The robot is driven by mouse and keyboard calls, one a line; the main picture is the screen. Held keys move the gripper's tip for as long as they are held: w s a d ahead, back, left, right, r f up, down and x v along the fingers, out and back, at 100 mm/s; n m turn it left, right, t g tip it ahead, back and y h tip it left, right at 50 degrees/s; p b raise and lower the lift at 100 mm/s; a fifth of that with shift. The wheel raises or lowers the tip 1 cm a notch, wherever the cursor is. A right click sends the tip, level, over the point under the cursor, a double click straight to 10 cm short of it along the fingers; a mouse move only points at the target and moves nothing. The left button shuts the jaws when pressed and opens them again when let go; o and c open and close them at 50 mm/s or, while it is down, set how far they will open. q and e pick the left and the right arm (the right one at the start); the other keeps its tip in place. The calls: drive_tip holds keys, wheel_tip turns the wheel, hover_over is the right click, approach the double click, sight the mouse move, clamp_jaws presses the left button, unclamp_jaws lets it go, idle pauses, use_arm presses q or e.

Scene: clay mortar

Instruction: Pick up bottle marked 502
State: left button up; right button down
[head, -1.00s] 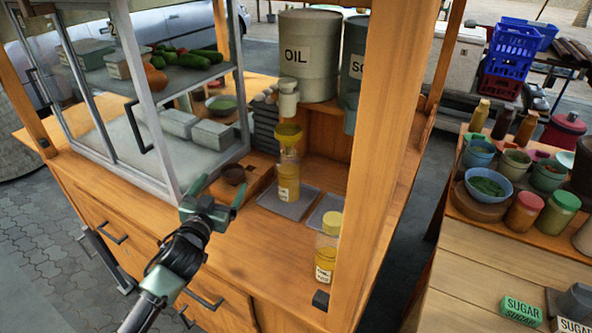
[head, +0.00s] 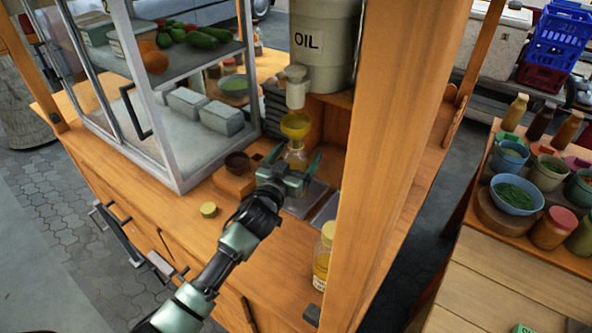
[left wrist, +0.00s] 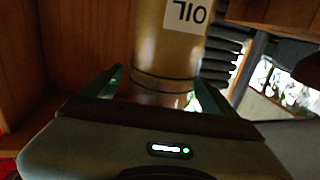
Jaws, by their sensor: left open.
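A bottle with yellow contents (head: 296,158) stands on a grey tray under a yellow funnel (head: 295,125). My left gripper (head: 290,162) is open at this bottle, one finger on each side in the head view; its label is hidden there. In the left wrist view a bottle (left wrist: 170,45) with an upside-down "OIL" label shows between the open fingers (left wrist: 155,88); contact is unclear. A second bottle with a yellow cap (head: 322,262) stands at the front right, partly behind the post. No marking "502" is readable. My right gripper is not in view.
The wooden post (head: 390,170) stands right of the bottles. A large oil container (head: 322,45) with a spout is above the funnel. The glass cabinet (head: 165,110) stands further left.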

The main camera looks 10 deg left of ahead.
use_arm(q)
drive_tip(key=shift+w+d, duration=0.2)
drive_tip(key=shift+w, duration=0.95)
clamp_jaws()
drive_tip(key=shift+r, duration=0.1)
